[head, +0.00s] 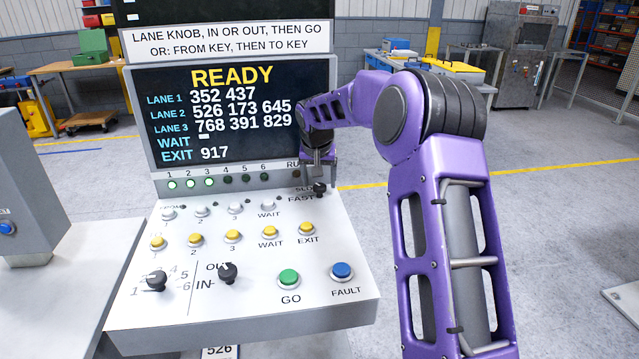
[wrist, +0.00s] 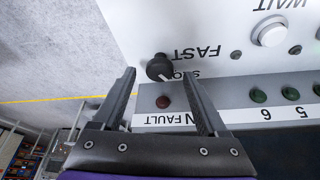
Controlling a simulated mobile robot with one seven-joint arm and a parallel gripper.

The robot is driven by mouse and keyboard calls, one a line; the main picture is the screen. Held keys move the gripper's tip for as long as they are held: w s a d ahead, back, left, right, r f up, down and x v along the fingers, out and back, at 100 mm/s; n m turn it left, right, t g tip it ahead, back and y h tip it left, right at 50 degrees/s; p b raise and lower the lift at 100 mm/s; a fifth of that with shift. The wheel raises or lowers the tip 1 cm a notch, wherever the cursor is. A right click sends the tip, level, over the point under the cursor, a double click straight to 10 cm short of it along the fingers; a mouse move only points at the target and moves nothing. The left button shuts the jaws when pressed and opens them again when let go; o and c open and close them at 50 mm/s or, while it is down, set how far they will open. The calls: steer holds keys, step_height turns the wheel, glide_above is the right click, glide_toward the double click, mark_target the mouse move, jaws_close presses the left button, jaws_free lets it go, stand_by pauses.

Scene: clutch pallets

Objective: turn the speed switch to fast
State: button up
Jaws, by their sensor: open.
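The speed switch (head: 320,189) is a small black knob at the upper right of the sloped control panel, beside the SLOW and FAST labels. In the wrist view the switch (wrist: 157,66) shows a white mark that points toward the partly hidden SLOW label. My gripper (head: 318,165) is just above the switch in the head view. In the wrist view my gripper (wrist: 159,76) is open, with one finger on each side of the knob in the picture. Neither finger visibly touches it, and I cannot tell the height gap.
The screen (head: 235,115) reads READY and stands upright behind the panel. A row of lamps (head: 208,183) lies below it. White and yellow buttons (head: 232,236), two black knobs (head: 157,281), a green GO button (head: 289,279) and a blue FAULT button (head: 342,272) cover the panel.

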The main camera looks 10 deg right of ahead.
steer(key=shift+x, duration=0.75)
jaws_close()
